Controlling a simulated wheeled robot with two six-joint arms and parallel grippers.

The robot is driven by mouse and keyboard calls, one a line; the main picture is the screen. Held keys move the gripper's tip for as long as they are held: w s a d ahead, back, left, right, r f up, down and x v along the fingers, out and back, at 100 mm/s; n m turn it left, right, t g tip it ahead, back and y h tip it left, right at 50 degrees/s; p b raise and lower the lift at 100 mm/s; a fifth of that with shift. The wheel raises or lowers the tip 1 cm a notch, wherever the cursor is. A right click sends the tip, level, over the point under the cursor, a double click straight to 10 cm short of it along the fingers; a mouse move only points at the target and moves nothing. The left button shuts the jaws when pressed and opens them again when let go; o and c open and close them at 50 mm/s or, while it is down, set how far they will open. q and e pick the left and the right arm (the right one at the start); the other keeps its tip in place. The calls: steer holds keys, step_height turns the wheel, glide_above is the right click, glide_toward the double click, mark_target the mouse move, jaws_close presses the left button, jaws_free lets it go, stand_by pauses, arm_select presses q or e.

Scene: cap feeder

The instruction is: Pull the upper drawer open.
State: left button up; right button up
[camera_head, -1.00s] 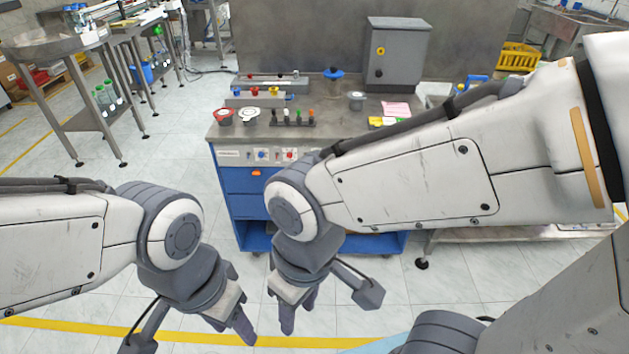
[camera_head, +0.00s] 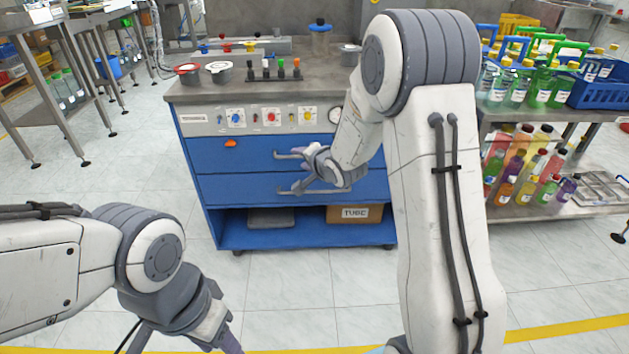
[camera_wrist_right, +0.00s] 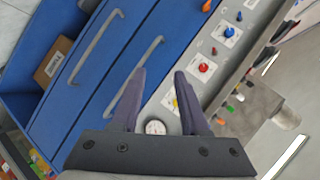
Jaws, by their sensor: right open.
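The upper drawer (camera_head: 222,154) is a blue front in the cabinet, just under the control panel, and it looks shut. Its grey bar handle (camera_head: 284,154) is partly hidden by my right gripper (camera_head: 298,170), which is open in front of the drawers. In the right wrist view, the upper drawer's handle (camera_wrist_right: 153,48) slants past the left finger of the open gripper (camera_wrist_right: 159,74), with nothing held. Whether finger and handle touch cannot be told. My left gripper (camera_head: 222,338) is low at the bottom edge, partly cut off, away from the cabinet.
The lower drawer (camera_head: 235,188) has a similar handle, seen in the right wrist view (camera_wrist_right: 95,46). An open shelf below holds a cardboard box (camera_head: 352,214). The worktop (camera_head: 210,92) carries cups and small parts. A bottle rack (camera_head: 520,205) stands at the right.

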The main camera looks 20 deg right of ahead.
steer(key=w+d+f+m+t+b, duration=0.3)
steer(key=d+f+m+t+b, duration=0.15)
steer(key=d+f, duration=0.5)
arm_select(q)
step_height(320, 180, down, 11)
steer(key=b, duration=0.3)
steer(key=shift+r, duration=0.2)
arm_select(e)
steer(key=w+m, duration=0.1)
steer(key=w, duration=0.9)
steer(key=shift+a+f+g, duration=0.45)
jaws_close()
